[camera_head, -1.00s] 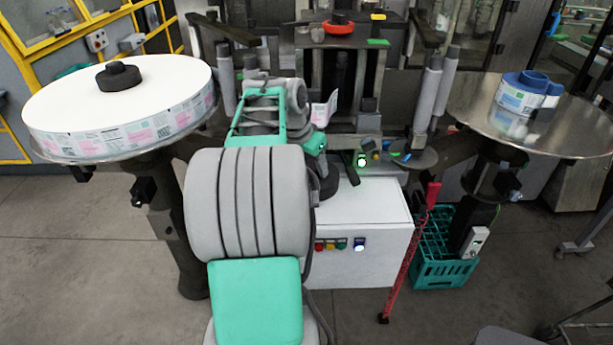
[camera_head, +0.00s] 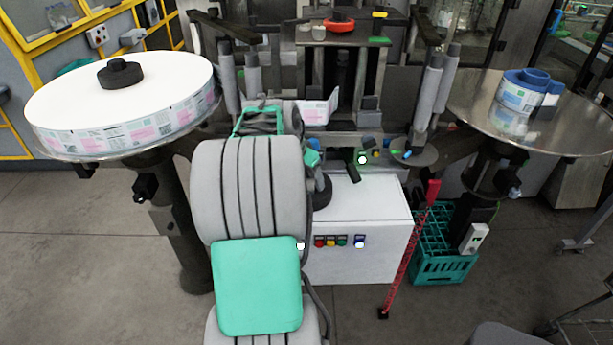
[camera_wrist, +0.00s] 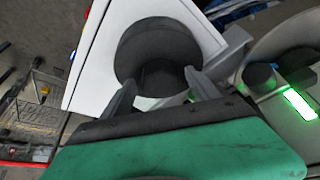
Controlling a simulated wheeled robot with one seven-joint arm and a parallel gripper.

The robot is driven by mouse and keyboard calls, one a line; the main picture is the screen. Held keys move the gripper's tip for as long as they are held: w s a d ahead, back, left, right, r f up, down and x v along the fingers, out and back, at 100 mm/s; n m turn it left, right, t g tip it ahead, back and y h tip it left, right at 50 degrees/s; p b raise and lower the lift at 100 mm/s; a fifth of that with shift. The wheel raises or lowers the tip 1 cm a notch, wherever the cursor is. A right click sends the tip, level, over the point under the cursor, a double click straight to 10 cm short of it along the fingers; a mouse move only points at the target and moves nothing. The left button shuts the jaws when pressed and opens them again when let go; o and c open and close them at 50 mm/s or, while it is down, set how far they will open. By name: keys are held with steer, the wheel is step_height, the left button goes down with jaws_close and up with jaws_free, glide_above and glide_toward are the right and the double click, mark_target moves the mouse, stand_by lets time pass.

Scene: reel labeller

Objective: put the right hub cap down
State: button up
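The right hub cap (camera_wrist: 160,48) is a dark round disc with a smaller knob in its middle. My gripper (camera_wrist: 161,78) has one finger on each side of it and appears shut on it. In the wrist view it is over the white cabinet top; whether it touches the top is not clear. In the head view a dark round part of the cap (camera_head: 322,192) shows beside my arm, at the left end of the white cabinet (camera_head: 365,215). My arm hides the gripper there.
A label reel (camera_head: 60,110) with a black hub cap (camera_head: 120,73) stands at left. A metal disc (camera_head: 560,135) at right bears a small blue-and-white roll (camera_head: 520,92). A green crate (camera_head: 445,265) stands right of the cabinet. The right part of the cabinet top is clear.

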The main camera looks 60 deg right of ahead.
steer(key=shift+o, duration=0.3)
steer(key=shift+r, duration=0.35)
steer(key=v, duration=1.2)
steer(key=w+a+f+n+t, duration=0.1)
steer(key=w+a+n+t, duration=0.1)
steer(key=w+a+n, duration=0.5)
steer(key=w+a+f+n+t+y, duration=0.1)
steer(key=w+a+f+n, duration=0.15)
steer(key=a, duration=0.75)
steer(key=w+a+f+n+t+y, duration=0.1)
steer(key=w+a+n, duration=0.25)
steer(key=a, duration=0.75)
steer(key=s+a+f+n, duration=0.1)
steer(key=a+n, duration=0.1)
steer(key=a, duration=0.3)
steer(key=s+a+f+n+y, duration=0.1)
steer(key=a+f+n, duration=0.1)
steer(key=a, duration=0.3)
steer(key=s+a+f+n+y, duration=0.1)
steer(key=s+a+f+n, duration=0.1)
steer(key=a, duration=0.4)
steer(key=shift+n+t, duration=0.3)
steer(key=shift+n, duration=0.5)
